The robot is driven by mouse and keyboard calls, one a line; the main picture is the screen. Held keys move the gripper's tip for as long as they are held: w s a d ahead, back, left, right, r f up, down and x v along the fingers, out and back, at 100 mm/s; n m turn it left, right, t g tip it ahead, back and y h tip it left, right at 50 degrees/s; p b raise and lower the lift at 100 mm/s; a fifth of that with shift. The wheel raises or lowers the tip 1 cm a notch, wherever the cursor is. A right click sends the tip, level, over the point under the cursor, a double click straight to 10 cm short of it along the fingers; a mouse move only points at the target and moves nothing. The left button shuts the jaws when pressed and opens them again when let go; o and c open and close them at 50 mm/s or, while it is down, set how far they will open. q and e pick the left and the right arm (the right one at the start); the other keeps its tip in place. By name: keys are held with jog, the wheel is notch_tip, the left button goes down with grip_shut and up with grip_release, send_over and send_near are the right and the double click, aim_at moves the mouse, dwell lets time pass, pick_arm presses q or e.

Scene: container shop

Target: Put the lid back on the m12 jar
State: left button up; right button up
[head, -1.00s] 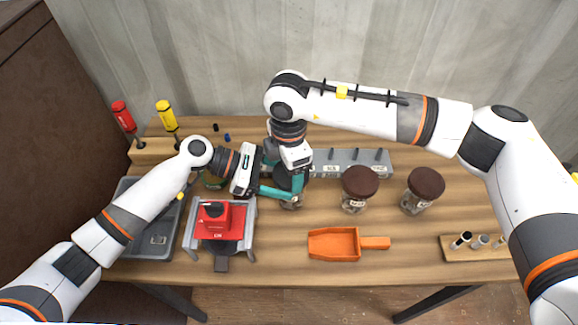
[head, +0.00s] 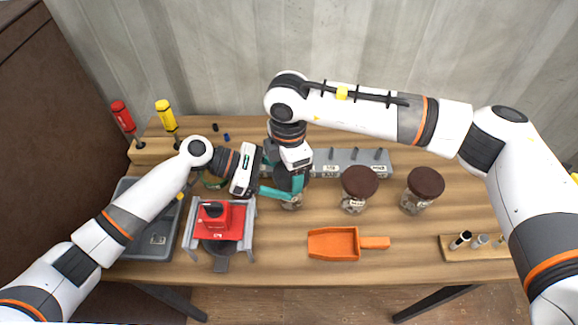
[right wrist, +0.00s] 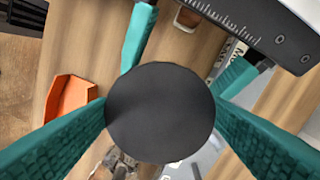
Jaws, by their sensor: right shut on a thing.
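My right gripper (right wrist: 160,120) points down and is shut on the sides of a dark round lid (right wrist: 160,112), held level between its teal fingers. In the head view the right gripper (head: 290,182) is above a clear jar (head: 291,204), which shows only in part. The lid hides most of the jar in the right wrist view, so I cannot tell whether it is seated on the rim. My left gripper (head: 278,184) reaches in from the left, its teal fingers apart on either side of the jar area. Whether they press on the glass is hidden.
Two brown-lidded jars (head: 359,187) (head: 423,190) stand to the right. An orange scoop (head: 335,243) lies in front. A red device in a grey frame (head: 215,222) and a grey tray (head: 150,245) are at left. A labelled grey rail (head: 350,161) runs behind.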

jog(key=shift+s+d+f, duration=0.2)
jog(key=shift+f, duration=0.45)
jog(key=shift+a+r, duration=0.25)
jog(key=shift+r, duration=0.25)
dwell(1.3)
jog(key=shift+w+d+f, duration=0.1)
jog(key=shift+d+f, duration=0.05)
jog(key=shift+f, duration=0.3)
dwell(0.6)
jog(key=o, duration=0.6)
jog(key=r, duration=0.3)
jog(key=shift+w+r, duration=0.15)
jog(key=shift+w, duration=0.15)
jog(key=shift+s+r, duration=0.2)
jog(key=shift+r, duration=0.35)
jog(key=c, duration=1.4)
